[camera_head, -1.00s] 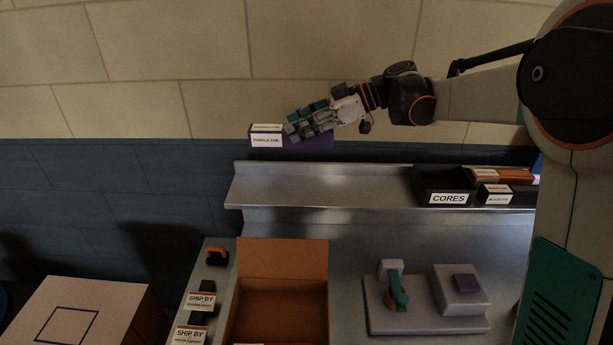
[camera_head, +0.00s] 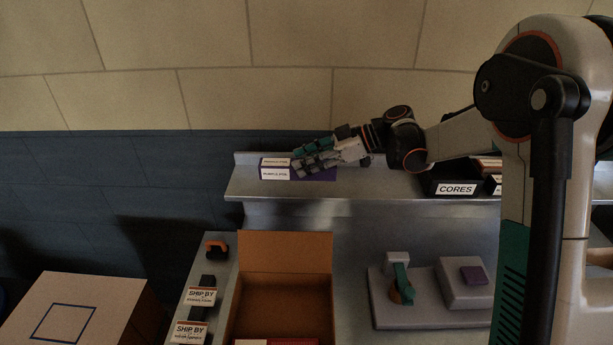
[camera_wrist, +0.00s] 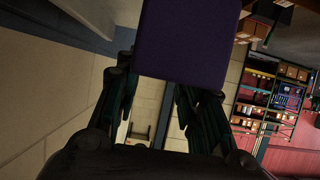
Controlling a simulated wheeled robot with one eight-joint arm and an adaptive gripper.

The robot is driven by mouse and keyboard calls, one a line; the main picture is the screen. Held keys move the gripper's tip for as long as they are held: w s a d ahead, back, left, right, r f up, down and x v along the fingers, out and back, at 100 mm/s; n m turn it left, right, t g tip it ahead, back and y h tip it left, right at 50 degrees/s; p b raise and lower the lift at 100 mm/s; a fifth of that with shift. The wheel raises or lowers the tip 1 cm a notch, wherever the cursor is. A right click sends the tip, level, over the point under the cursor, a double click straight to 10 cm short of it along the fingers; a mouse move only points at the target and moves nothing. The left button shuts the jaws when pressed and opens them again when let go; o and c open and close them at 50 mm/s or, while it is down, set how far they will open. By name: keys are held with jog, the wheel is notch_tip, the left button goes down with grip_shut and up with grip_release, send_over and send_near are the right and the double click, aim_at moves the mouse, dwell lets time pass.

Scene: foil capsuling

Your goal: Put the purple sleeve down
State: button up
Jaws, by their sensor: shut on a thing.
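The purple sleeve (camera_head: 276,174) is a long box with white labels on its near end, one reading "PURPLE FOIL". My gripper (camera_head: 308,160) is shut on it from the right, at the left part of the steel shelf (camera_head: 370,184). The sleeve looks level and very low at the shelf top; I cannot tell whether it touches. In the wrist view the sleeve (camera_wrist: 185,45) is a dark purple block between my two fingers (camera_wrist: 155,108), filling the upper middle. My fingers hide part of the sleeve in the head view.
A black box labelled "CORES" (camera_head: 452,182) stands at the right of the shelf, with other boxes beside it. Below are an open cardboard box (camera_head: 285,255), a grey fixture (camera_head: 385,312) and "SHIP BY" holders (camera_head: 201,297). The shelf between sleeve and "CORES" is clear.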

jog(key=shift+f+b, duration=0.4)
jog(key=shift+f, duration=1.75)
jog(key=shift+f, duration=0.2)
jog(key=o, duration=1.1)
jog(key=shift+r, duration=0.1)
